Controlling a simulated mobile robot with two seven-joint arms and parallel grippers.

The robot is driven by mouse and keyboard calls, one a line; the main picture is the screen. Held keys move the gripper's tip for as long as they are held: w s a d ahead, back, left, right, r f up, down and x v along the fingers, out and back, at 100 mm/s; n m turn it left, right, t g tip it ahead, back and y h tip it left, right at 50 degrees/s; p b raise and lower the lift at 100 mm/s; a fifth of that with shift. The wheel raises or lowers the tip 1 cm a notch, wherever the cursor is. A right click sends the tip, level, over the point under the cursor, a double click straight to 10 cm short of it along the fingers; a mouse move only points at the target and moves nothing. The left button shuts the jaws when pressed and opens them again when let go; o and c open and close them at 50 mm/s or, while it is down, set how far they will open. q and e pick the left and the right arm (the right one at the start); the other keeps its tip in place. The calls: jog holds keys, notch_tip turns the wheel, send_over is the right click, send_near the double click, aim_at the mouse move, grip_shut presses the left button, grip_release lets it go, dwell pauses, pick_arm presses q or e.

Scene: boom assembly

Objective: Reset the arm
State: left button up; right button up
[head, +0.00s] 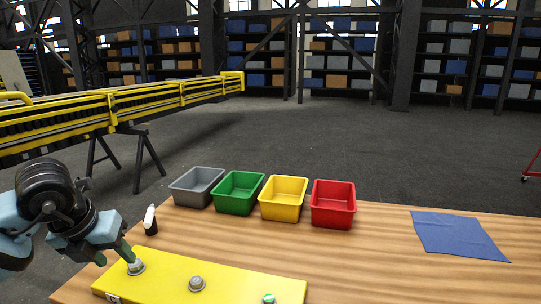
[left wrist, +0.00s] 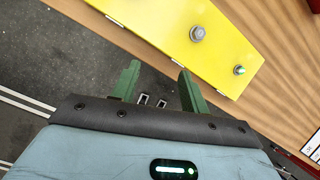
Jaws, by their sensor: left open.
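My left arm comes in from the left in the head view. Its left gripper (head: 113,254) is open, with green fingers close to the left end of a yellow plate (head: 235,283). In the left wrist view the gripper (left wrist: 157,72) shows nothing between its fingers; they overlap the plate's edge and the dark floor. The plate carries a left metal fitting (head: 136,267), a middle metal fitting (head: 196,284) and a green-topped fitting (head: 268,299). In the head view one finger appears beside the left fitting; I cannot tell whether they touch. My right gripper is not in view.
On the wooden table (head: 375,260) stand grey (head: 196,187), green (head: 238,193), yellow (head: 283,199) and red (head: 333,204) bins. A small black-and-white bottle (head: 150,220) stands near the left edge. A blue cloth (head: 458,235) lies right. A long yellow boom (head: 110,108) rests on trestles behind.

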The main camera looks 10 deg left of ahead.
pick_arm(q)
jog(key=s+d+f+n+h, duration=0.1)
jog(key=s+d+f+h, duration=0.15)
jog(key=d+h, duration=0.45)
jog(key=s+d+f+n+h, duration=0.1)
jog(key=d+f+h, duration=0.3)
jog(key=d, duration=0.6)
jog(key=s+d+f+n+h, duration=0.2)
jog(key=d+h, duration=0.5)
jog(key=d, duration=0.1)
jog(key=s+a+f+n+t+y+p, duration=0.1)
jog(key=a+f+n+t+y, duration=0.2)
jog(key=f+n+t+y, duration=0.5)
jog(key=s+a+f+n+t+y, duration=0.1)
jog(key=a+f+n+t+y, duration=0.4)
jog(key=n, duration=0.6)
jog(key=s+f+n+g+y, duration=0.3)
jog(key=s+f+n+g, duration=0.4)
jog(key=s+f, duration=1.2)
jog(key=shift+a+n+g+p, duration=0.25)
jog(key=shift+n+g+p, duration=0.15)
jog(key=shift+g, duration=0.5)
jog(key=shift+o, duration=0.4)
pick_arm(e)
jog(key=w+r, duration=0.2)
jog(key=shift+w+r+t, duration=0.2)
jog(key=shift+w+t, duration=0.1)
